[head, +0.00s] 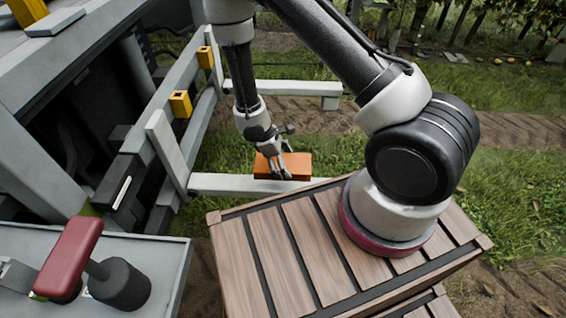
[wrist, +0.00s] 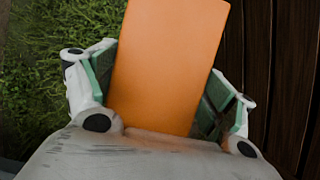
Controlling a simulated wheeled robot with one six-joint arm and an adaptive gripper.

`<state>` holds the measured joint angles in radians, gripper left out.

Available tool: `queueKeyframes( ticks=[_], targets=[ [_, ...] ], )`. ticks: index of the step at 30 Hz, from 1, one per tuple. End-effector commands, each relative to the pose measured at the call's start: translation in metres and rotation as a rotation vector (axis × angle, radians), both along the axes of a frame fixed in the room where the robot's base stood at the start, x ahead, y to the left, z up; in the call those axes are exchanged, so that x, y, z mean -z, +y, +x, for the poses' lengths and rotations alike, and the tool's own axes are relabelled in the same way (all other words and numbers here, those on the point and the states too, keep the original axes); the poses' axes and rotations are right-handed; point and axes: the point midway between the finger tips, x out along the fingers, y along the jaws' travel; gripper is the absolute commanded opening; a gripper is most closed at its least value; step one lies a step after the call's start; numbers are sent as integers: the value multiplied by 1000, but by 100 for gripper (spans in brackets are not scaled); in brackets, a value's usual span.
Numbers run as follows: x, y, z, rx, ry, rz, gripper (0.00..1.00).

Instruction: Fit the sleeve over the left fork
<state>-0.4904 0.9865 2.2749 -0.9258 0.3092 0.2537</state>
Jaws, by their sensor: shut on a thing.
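My gripper (head: 284,167) is shut on the orange sleeve (head: 264,163), a plain block shape in the head view. In the wrist view, my gripper's (wrist: 162,92) green-padded fingers flank the sleeve (wrist: 168,50). Two pale grey forks jut right from the machine. The near fork (head: 222,183) runs just below the sleeve in the picture, and the sleeve overlaps its upper edge. The far fork (head: 300,88) lies behind, beyond my gripper. Neither fork shows in the wrist view. I cannot tell the sleeve's height above the near fork, and its opening is hidden.
A slatted wooden crate or deck (head: 285,255) stands close to the near fork's tip, under my arm. The grey machine carriage (head: 160,110) with yellow brackets (head: 180,103) is at left. A red-handled control (head: 72,255) is lower left. Grass lies between the forks.

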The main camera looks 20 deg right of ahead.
Motion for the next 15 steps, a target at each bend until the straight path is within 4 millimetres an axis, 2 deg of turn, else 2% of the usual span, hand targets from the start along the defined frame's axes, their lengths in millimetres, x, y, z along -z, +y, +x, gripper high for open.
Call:
queueKeyframes(
  ticks=[15],
  targets=[
    [37, -1, 0, -1, 2, 0, 54]
  ],
)
